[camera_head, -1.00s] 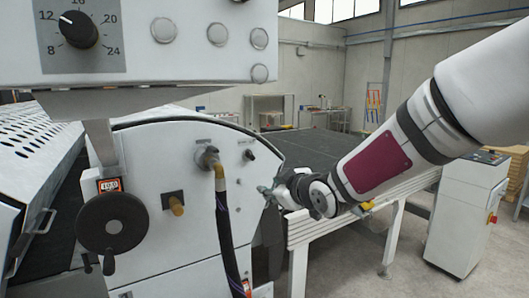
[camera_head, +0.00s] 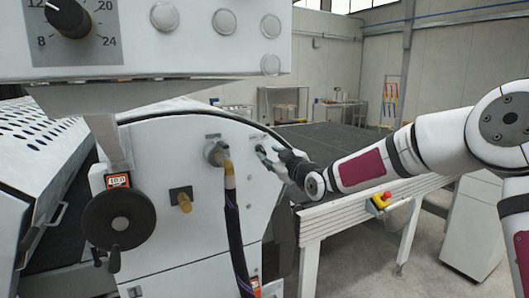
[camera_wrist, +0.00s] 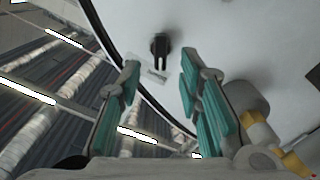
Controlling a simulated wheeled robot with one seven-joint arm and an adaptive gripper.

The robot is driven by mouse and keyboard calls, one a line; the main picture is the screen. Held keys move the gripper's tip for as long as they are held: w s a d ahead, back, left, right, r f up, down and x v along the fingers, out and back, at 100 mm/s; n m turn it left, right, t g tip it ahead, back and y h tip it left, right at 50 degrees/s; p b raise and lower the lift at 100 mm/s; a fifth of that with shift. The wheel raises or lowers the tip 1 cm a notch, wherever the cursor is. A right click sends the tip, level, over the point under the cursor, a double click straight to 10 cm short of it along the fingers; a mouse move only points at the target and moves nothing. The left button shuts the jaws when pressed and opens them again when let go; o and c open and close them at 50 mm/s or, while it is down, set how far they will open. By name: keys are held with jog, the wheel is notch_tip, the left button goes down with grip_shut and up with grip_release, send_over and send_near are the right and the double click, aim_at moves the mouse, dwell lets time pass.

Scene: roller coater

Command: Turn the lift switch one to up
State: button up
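The lift switch (camera_wrist: 160,45) is a small black knob on the white machine side panel. In the wrist view it stands just beyond and between my fingertips, with a small label beside it that is too blurred to read. My gripper (camera_wrist: 168,80) has teal finger pads spread wide, with nothing between them that they touch. In the head view my gripper (camera_head: 270,156) is right at the panel's upper right, and its fingers largely hide the knob. I cannot tell the knob's set position.
A hose connector (camera_head: 215,153) with a dark hanging hose is just left of my gripper. A brown knob (camera_head: 184,201) and a black handwheel (camera_head: 119,219) are further left. A conveyor frame (camera_head: 340,215) with a red-and-yellow emergency button (camera_head: 384,198) lies right, below my arm.

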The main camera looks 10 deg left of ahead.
aim_at(263, 150)
jog(key=shift+x, duration=2.35)
grip_shut()
